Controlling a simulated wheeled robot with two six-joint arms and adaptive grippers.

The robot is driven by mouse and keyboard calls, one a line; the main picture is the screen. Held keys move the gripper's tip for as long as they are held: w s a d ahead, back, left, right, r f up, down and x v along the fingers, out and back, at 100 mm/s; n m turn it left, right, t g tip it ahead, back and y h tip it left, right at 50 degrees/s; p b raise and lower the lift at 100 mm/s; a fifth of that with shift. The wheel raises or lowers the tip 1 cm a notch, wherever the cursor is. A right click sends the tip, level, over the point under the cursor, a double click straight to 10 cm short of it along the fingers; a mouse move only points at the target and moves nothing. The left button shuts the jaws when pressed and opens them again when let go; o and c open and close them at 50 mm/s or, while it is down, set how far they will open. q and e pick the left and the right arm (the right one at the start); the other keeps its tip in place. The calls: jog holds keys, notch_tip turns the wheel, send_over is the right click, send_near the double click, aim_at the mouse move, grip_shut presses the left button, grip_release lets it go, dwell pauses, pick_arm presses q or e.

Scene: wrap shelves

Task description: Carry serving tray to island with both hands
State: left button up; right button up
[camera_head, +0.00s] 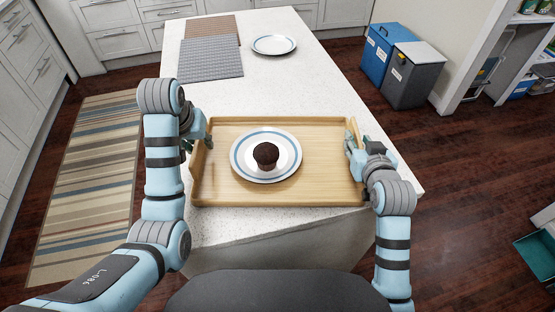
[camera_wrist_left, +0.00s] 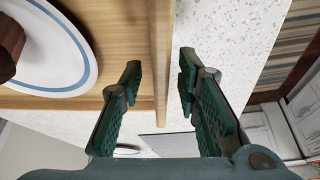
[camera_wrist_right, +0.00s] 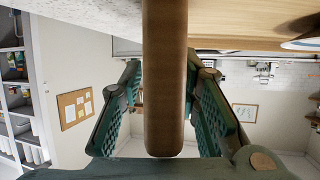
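The wooden serving tray (camera_head: 325,182) appears to rest on the white speckled island (camera_head: 300,85), close to its near edge. It carries a blue-rimmed white plate (camera_head: 243,168) with a dark muffin (camera_head: 266,154). My left gripper (camera_head: 205,138) is at the tray's left side. In the left wrist view its fingers (camera_wrist_left: 160,85) are open, one on each side of the tray wall (camera_wrist_left: 162,60), with gaps. My right gripper (camera_head: 352,148) is at the right side. In the right wrist view its fingers (camera_wrist_right: 163,85) stand apart around the handle (camera_wrist_right: 165,110), without a visible grip.
An empty plate (camera_head: 273,44) and two placemats, grey (camera_head: 211,62) and brown (camera_head: 211,29), lie at the island's far end. Blue (camera_head: 383,50) and grey (camera_head: 413,75) bins stand on the floor right of it. A striped rug (camera_head: 88,185) lies left. The island between tray and placemats is clear.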

pick_arm(q)
jog(key=shift+s, duration=0.1)
pick_arm(e)
jog(key=v, duration=0.7)
jog(key=shift+s+r, duration=0.1)
jog(key=shift+s, duration=0.2)
jog(key=shift+w, duration=0.1)
